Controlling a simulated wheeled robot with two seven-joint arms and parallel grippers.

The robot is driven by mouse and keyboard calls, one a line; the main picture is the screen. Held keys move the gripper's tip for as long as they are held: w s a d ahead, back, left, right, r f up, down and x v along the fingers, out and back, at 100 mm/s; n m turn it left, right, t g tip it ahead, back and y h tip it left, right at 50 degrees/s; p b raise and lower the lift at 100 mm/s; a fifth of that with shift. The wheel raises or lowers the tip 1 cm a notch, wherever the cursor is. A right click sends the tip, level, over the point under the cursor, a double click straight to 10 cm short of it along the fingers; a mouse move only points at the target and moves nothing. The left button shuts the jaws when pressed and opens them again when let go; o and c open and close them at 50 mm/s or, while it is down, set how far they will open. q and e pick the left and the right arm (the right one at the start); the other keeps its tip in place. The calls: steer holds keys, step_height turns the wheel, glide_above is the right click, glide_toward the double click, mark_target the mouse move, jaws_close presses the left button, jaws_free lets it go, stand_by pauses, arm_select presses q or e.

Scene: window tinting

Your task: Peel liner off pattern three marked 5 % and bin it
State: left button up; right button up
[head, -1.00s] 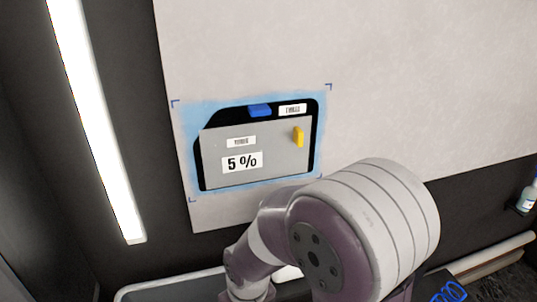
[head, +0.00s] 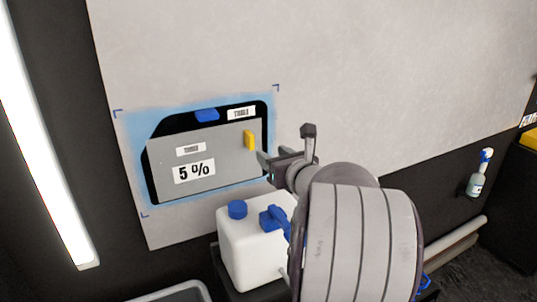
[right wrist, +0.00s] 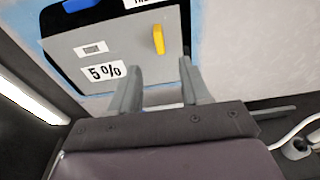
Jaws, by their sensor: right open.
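The pattern (head: 158,131) is a black window shape on the pale wall board, framed by a light blue area and corner marks. A grey liner (head: 222,158) marked "5 %" covers most of it, with a yellow tab (head: 249,140) near its right edge. A blue tab (head: 207,115) sits at the pattern's top. My right gripper (head: 262,158) is just right of and below the yellow tab. In the right wrist view the fingers are open and empty, with the yellow tab (right wrist: 158,40) beyond them and the liner (right wrist: 125,45) behind it. My left gripper is out of view.
A white jug (head: 250,240) with blue caps stands below the pattern. The rim of a grey container (head: 180,292) shows at the bottom left. A spray bottle (head: 479,175) hangs at the right. A bright light strip (head: 45,150) runs at the left.

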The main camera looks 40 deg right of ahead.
mark_target(252, 142)
steer(key=p+x, duration=0.3)
steer(key=x, duration=0.8)
steer(key=shift+w+d+f+p, duration=0.1)
steer(key=shift+w+f+p, duration=0.1)
steer(key=shift+w+p, duration=0.25)
steer(key=shift+w, duration=0.1)
steer(key=shift+c, duration=0.3)
jaws_close()
